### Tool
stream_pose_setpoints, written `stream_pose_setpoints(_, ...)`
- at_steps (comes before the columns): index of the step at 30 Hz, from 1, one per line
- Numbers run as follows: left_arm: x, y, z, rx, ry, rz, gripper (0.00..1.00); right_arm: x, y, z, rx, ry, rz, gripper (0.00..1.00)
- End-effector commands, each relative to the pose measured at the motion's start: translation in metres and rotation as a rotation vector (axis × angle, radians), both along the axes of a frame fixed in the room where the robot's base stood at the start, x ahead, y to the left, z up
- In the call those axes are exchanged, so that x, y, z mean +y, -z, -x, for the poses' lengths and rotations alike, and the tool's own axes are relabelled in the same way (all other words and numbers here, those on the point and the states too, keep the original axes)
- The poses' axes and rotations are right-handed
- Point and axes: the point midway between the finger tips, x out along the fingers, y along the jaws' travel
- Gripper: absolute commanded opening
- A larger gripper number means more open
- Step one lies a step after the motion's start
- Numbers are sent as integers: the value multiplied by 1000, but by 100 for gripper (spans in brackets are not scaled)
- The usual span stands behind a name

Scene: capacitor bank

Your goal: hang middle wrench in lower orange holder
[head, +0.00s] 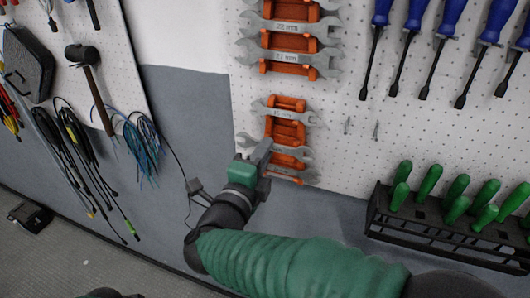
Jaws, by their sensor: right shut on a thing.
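The lower orange holder (286,132) is fixed to the white pegboard near the middle of the head view. A grey wrench (287,112) lies across its upper part. A second grey wrench (292,152) lies across it lower down, its left part beside and partly behind my right gripper. A third wrench (300,174) shows at the holder's bottom, mostly hidden. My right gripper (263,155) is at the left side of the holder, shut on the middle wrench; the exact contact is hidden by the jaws. My left gripper is not in view.
An upper orange holder (291,68) with larger wrenches is above. Blue screwdrivers (430,45) hang at upper right. A black rack (440,228) with green-handled tools juts out at right. Cables (75,150) and a hammer (90,80) hang at left.

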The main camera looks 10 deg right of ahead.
Motion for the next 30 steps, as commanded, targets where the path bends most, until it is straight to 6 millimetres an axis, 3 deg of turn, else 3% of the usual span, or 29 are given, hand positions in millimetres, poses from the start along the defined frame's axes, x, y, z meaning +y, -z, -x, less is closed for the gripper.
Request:
stream_pose_setpoints(25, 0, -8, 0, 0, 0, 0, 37, -36, 5, -51, 1, 2, 0, 0)
stream_pose_setpoints(30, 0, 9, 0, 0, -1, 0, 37, -41, 17, -58, -1, 2, -1, 0)
